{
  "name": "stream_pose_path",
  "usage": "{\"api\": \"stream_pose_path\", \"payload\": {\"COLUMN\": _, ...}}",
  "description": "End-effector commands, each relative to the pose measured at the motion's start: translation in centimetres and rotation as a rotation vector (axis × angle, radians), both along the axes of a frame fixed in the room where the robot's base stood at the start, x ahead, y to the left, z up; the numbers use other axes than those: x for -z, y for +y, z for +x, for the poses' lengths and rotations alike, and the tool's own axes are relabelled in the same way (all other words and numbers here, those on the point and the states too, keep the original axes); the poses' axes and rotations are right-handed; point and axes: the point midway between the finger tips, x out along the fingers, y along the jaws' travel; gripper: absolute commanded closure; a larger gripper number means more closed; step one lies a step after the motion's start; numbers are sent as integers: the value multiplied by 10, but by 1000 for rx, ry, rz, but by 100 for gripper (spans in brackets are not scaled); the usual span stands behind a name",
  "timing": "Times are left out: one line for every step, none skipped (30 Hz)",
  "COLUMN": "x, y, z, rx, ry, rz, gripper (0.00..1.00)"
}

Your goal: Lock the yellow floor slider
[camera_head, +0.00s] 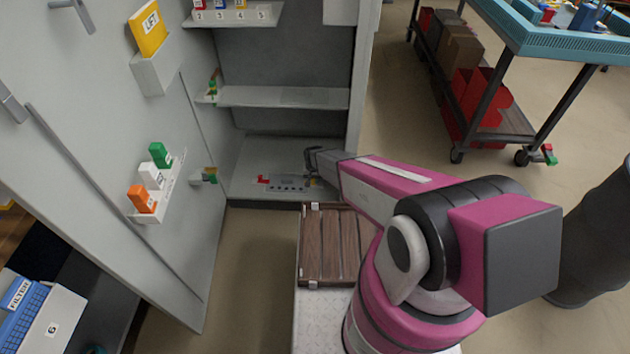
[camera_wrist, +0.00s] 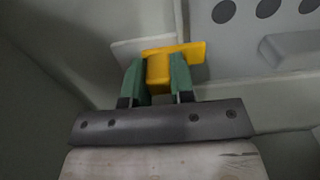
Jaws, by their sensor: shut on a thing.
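The yellow floor slider (camera_wrist: 158,68) shows in the wrist view as a yellow block with a flat yellow plate at its far end. My gripper (camera_wrist: 158,82) has its two green fingers on either side of the block and is shut on it. In the head view my gripper (camera_head: 312,178) reaches into the bottom of the grey cabinet, at the right end of a small grey panel (camera_head: 288,184) on the cabinet floor. There my arm hides most of the slider. I cannot tell from these frames whether the slider is locked.
A red piece (camera_head: 263,179) sits at the panel's left end. The cabinet door (camera_head: 120,110) stands open at left, with a rack of coloured blocks (camera_head: 158,190). A shelf (camera_head: 285,97) lies above my gripper. A wooden slatted piece (camera_head: 335,245) lies in front. A blue cart (camera_head: 545,40) stands at right.

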Motion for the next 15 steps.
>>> {"api": "stream_pose_path", "payload": {"x": 0, "y": 3, "z": 0, "rx": 3, "ry": 0, "rz": 7, "gripper": 74}}
{"api": "stream_pose_path", "payload": {"x": 0, "y": 3, "z": 0, "rx": 3, "ry": 0, "rz": 7, "gripper": 64}}
{"api": "stream_pose_path", "payload": {"x": 0, "y": 3, "z": 0, "rx": 3, "ry": 0, "rz": 7, "gripper": 51}}
{"api": "stream_pose_path", "payload": {"x": 0, "y": 3, "z": 0, "rx": 3, "ry": -1, "rz": 7, "gripper": 51}}
{"api": "stream_pose_path", "payload": {"x": 0, "y": 3, "z": 0, "rx": 3, "ry": -1, "rz": 6, "gripper": 51}}
{"api": "stream_pose_path", "payload": {"x": 0, "y": 3, "z": 0, "rx": 2, "ry": -1, "rz": 6, "gripper": 51}}
{"api": "stream_pose_path", "payload": {"x": 0, "y": 3, "z": 0, "rx": 2, "ry": -1, "rz": 6, "gripper": 51}}
{"api": "stream_pose_path", "payload": {"x": 0, "y": 2, "z": 0, "rx": 2, "ry": -1, "rz": 6, "gripper": 51}}
{"api": "stream_pose_path", "payload": {"x": 0, "y": 2, "z": 0, "rx": 2, "ry": -1, "rz": 5, "gripper": 51}}
{"api": "stream_pose_path", "payload": {"x": 0, "y": 2, "z": 0, "rx": 2, "ry": -1, "rz": 5, "gripper": 51}}
{"api": "stream_pose_path", "payload": {"x": 0, "y": 2, "z": 0, "rx": 2, "ry": -1, "rz": 5, "gripper": 51}}
{"api": "stream_pose_path", "payload": {"x": -1, "y": 2, "z": 0, "rx": 2, "ry": -1, "rz": 5, "gripper": 51}}
{"api": "stream_pose_path", "payload": {"x": -1, "y": 2, "z": 0, "rx": 2, "ry": -1, "rz": 5, "gripper": 51}}
{"api": "stream_pose_path", "payload": {"x": -2, "y": 2, "z": 0, "rx": 2, "ry": -1, "rz": 5, "gripper": 51}}
{"api": "stream_pose_path", "payload": {"x": -4, "y": 2, "z": 0, "rx": 2, "ry": -1, "rz": 4, "gripper": 51}}
